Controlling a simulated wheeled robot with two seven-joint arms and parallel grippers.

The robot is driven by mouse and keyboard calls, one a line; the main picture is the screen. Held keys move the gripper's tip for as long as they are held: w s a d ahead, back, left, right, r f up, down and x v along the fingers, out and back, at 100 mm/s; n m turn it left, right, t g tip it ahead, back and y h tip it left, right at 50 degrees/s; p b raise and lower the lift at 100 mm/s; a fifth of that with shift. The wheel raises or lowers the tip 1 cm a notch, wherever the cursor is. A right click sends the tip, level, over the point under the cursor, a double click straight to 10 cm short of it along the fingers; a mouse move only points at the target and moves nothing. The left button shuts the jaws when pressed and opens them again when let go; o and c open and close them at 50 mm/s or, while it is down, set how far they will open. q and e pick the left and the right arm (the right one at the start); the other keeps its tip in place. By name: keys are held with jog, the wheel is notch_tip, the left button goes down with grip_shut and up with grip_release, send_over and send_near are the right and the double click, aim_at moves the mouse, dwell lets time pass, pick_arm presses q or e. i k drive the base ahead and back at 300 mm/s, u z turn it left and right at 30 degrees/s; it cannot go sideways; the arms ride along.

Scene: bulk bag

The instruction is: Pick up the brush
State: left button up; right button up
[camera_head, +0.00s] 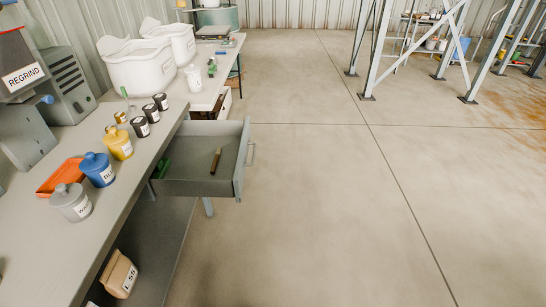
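A small, slim brown object (216,160) lies in the open grey drawer (185,187), toward its right side. It may be the brush, but it is too small to tell. A green item (162,168) lies at the drawer's left end, partly hidden by the bench edge. Neither of my grippers is in view.
On the grey bench (98,228) stand grey (71,203), blue (97,169) and yellow (118,143) lidded jars, an orange tray (62,174) and small dark jars. White tubs (140,68) stand farther back. The drawer juts right over open floor (330,200).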

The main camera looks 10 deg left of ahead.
aim_at(214, 166)
jog(key=z, duration=0.9)
jog(key=i, duration=2.95)
jog(key=u, duration=3.05)
